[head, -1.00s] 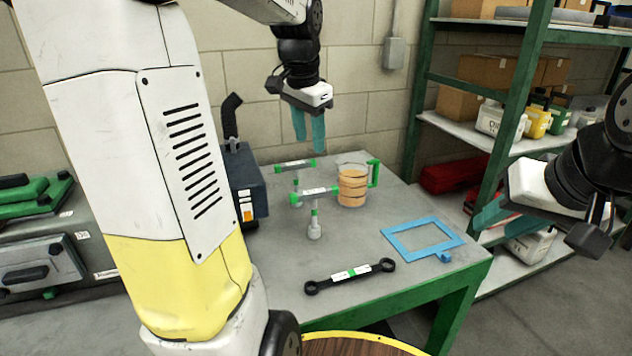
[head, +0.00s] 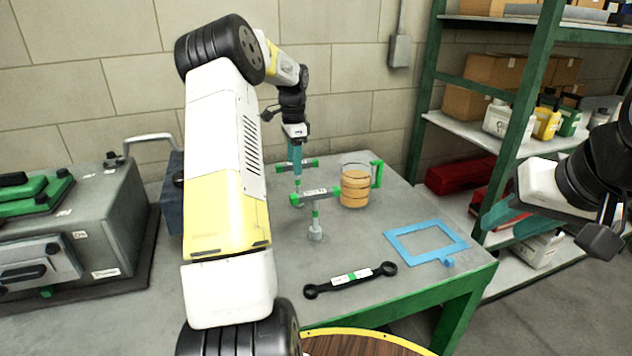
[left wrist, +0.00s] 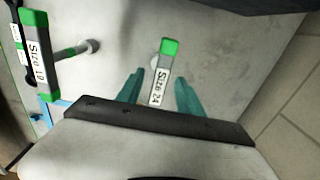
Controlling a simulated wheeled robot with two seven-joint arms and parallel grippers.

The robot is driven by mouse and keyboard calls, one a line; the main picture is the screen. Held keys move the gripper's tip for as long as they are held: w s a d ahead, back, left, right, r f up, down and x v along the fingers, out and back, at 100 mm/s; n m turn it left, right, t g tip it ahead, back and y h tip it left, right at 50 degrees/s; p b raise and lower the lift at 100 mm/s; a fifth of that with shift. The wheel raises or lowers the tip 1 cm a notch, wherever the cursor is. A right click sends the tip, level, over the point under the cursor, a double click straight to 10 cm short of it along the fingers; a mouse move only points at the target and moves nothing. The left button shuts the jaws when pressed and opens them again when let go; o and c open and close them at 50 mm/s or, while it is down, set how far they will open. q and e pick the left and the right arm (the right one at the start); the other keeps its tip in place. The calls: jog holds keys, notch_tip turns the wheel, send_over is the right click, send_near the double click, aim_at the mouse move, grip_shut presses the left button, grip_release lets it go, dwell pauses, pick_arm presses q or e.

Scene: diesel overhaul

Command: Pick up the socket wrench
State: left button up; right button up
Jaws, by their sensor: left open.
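Two T-shaped socket wrenches with grey-and-green handles stand upright on the grey bench. The far one, labelled Size 24 (left wrist: 161,73), also shows in the head view (head: 284,168). The near one, labelled Size 19 (left wrist: 38,48), also shows in the head view (head: 315,194). My left gripper (head: 295,163) is open above the far wrench. In the left wrist view its teal fingers (left wrist: 159,82) lie on either side of the Size 24 handle, apart from it. Their height over the handle is hard to judge. My right gripper (head: 490,222) hangs at the right, away from the wrenches.
A beaker of orange liquid (head: 355,188) with a green handle stands right of the wrenches. A black flat wrench (head: 350,279) and a blue frame (head: 428,225) lie nearer the bench front. A dark blue box (head: 172,200) is partly hidden behind my left arm.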

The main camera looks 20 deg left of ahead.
aim_at(298, 184)
pick_arm(q)
jog(key=f, duration=0.4)
jog(key=shift+w+d, duration=0.2)
jog(key=shift+d, duration=0.05)
grip_shut()
jog(key=shift+r, duration=0.1)
dwell(1.0)
